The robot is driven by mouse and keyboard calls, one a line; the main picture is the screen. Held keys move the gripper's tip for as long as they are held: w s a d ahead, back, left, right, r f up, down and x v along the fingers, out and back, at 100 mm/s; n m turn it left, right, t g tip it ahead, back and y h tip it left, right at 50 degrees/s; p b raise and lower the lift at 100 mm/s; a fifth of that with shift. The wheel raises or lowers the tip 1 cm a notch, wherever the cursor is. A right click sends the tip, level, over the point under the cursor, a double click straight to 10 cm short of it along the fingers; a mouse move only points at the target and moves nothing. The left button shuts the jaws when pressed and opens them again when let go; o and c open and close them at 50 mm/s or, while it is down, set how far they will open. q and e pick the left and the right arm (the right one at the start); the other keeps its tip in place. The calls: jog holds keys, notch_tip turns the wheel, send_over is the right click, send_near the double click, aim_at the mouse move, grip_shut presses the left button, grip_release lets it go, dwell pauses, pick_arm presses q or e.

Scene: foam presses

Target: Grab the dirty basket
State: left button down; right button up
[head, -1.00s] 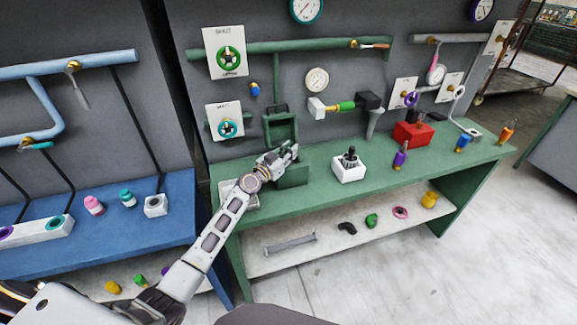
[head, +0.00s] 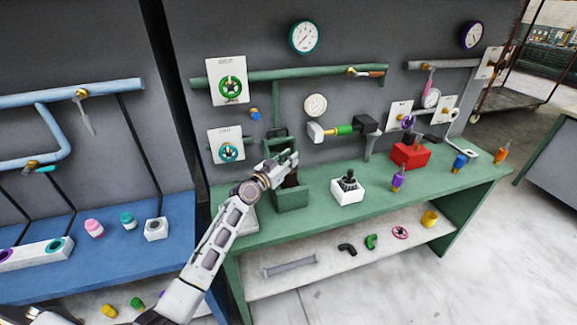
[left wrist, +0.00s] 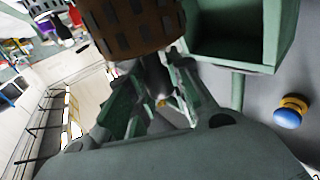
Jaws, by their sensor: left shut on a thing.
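The dirty basket (left wrist: 135,22) is a brown cylinder with rows of dark slots, at the top of the left wrist view. My left gripper (left wrist: 160,95) is shut on it; the exact grip is partly hidden. In the head view my left gripper (head: 279,166) is in front of the green housing, and a small dark brown part of the basket (head: 292,178) shows beside the fingers. The green housing (head: 291,198) has an open box shape. In the left wrist view the open housing (left wrist: 284,35) is just right of the basket, and its visible inside is empty. My right gripper is not in view.
The green bench (head: 320,210) carries a white block with a black top (head: 347,188) and a red box (head: 410,154) to the right. A blue-yellow knob (head: 254,114) sticks out of the wall by the housing. The blue bench (head: 100,265) stands at left.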

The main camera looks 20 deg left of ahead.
pick_arm(q)
jog(key=shift+r, duration=1.5)
